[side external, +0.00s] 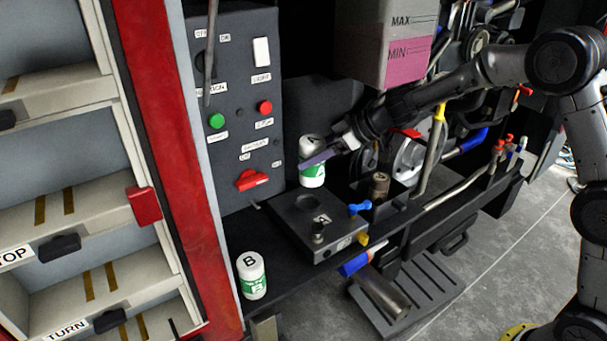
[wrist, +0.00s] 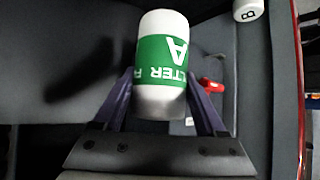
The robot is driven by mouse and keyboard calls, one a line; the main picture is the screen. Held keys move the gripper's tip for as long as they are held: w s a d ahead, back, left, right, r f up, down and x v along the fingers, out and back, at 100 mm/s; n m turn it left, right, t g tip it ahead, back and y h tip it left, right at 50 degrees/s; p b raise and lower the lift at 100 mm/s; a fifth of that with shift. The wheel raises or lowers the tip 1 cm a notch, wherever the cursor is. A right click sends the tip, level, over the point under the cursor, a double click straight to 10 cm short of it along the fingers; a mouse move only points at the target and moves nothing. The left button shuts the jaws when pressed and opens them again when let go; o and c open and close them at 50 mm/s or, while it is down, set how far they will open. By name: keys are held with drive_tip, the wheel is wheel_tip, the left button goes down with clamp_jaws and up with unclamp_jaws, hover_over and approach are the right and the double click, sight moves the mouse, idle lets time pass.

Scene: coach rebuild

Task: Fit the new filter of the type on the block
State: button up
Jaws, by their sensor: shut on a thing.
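A white and green filter marked A (side external: 312,176) is between the fingers of my gripper (side external: 322,158), behind the block. The wrist view shows this filter (wrist: 163,62) with a finger on each side and its "FILTER A" lettering upside down. I cannot tell whether its base touches the shelf. The dark block (side external: 285,216) carries a label A and has a round dark spot on its top. A second white and green filter, marked B (side external: 251,276), stands upright on the shelf in front of the block, to its left. Its top shows in the wrist view (wrist: 248,10).
A control panel (side external: 236,110) with green and red buttons and a red switch stands left of my gripper. A tank (side external: 372,45) marked MAX and MIN hangs above. Blue and yellow fittings (side external: 360,208) sit at the block's right edge. Pipes and levers crowd the right.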

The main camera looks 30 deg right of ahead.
drive_tip(key=shift+w+d+r, duration=0.15)
drive_tip(key=shift+d+r, duration=0.6)
drive_tip(key=shift+w+d+f, duration=0.2)
drive_tip(key=shift+d, duration=0.05)
drive_tip(key=w+d+f+m+h, duration=0.1)
drive_tip(key=w+f, duration=0.3)
drive_tip(key=f, duration=0.3)
drive_tip(key=w+d+f+m+t, duration=0.1)
drive_tip(key=w+d+f, duration=0.1)
drive_tip(key=w+f, duration=0.2)
drive_tip(key=shift+w+d+f+h, duration=0.3)
drive_tip(key=shift+w+f+h, duration=0.1)
drive_tip(key=shift+f, duration=1.35)
drive_tip(key=shift+f, duration=0.55)
drive_tip(key=shift+f, duration=0.45)
drive_tip(key=shift+f, duration=0.1)
drive_tip(key=shift+f, duration=0.3)
